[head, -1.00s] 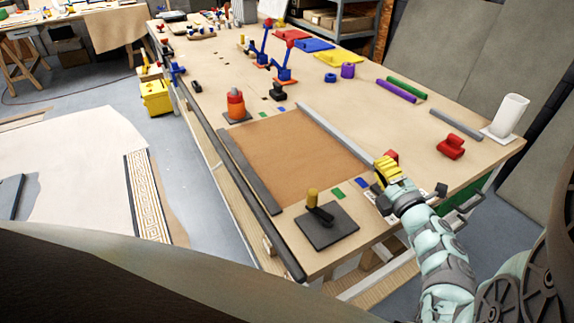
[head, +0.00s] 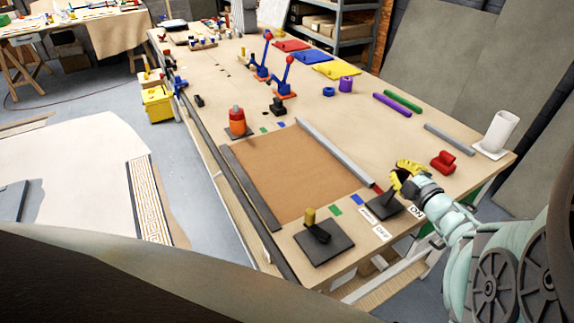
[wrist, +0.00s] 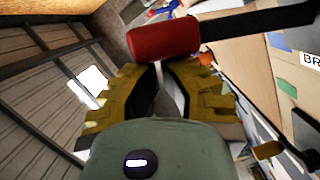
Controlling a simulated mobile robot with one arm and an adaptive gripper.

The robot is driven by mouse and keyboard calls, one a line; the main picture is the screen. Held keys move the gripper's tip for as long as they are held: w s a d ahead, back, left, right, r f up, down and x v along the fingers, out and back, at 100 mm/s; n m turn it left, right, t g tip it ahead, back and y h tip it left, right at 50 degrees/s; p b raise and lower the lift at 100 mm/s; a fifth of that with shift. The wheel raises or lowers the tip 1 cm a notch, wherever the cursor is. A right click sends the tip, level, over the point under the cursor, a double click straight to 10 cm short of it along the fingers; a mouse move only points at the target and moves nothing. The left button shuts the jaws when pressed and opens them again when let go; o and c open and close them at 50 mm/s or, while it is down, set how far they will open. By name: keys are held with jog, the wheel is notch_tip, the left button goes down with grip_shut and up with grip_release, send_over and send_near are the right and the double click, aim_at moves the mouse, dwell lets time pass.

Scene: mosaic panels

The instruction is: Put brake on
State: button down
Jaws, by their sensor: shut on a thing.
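The brake lever stands on a dark square base plate (head: 384,207) at the near right of the table, with a white OFF label (head: 382,232) in front and an ON label (head: 417,211) to its right. Its dark shaft (head: 390,196) leans up toward my gripper (head: 406,172). In the wrist view the red handle (wrist: 165,38) lies across the yellow fingertips of my gripper (wrist: 160,72), with the dark shaft (wrist: 258,20) running off to the right.
Another lever (head: 315,228) with a yellow knob stands on a dark plate to the left. A grey bar (head: 335,155) borders the brown panel (head: 290,170). A red block (head: 443,161) and white holder (head: 497,134) lie right of my gripper.

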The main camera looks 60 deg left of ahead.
jog(key=shift+w+f+m, duration=0.1)
jog(key=shift+w+m, duration=0.4)
jog(key=shift+w, duration=0.05)
jog(key=shift+w, duration=0.2)
dwell(0.4)
